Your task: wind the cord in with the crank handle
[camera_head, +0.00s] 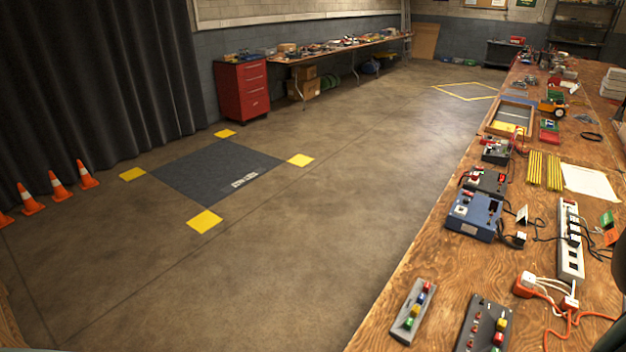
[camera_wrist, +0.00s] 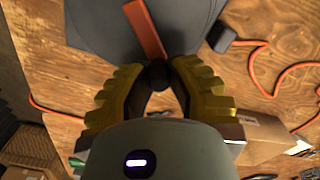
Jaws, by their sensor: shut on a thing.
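In the wrist view, my gripper (camera_wrist: 158,70) has its yellow ridged fingers closed around the dark knob (camera_wrist: 157,78) of the crank handle. The handle's flat orange arm (camera_wrist: 145,30) runs up from the knob across a dark grey round-edged body (camera_wrist: 90,22). The orange cord (camera_wrist: 253,72) curves over the wooden bench top to the right of that body, and a black block (camera_wrist: 221,39) sits at its upper end. More orange cord (camera_wrist: 50,108) shows at the left. The lower knob is hidden by my gripper. My gripper and the crank are not in the head view.
In the wrist view a cardboard box (camera_wrist: 265,138) stands close to the right finger. In the head view a long workbench (camera_head: 400,330) at the right holds control boxes, a power strip (camera_head: 570,243) and orange cable (camera_head: 572,318). Open floor with a dark mat (camera_head: 190,170) lies left.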

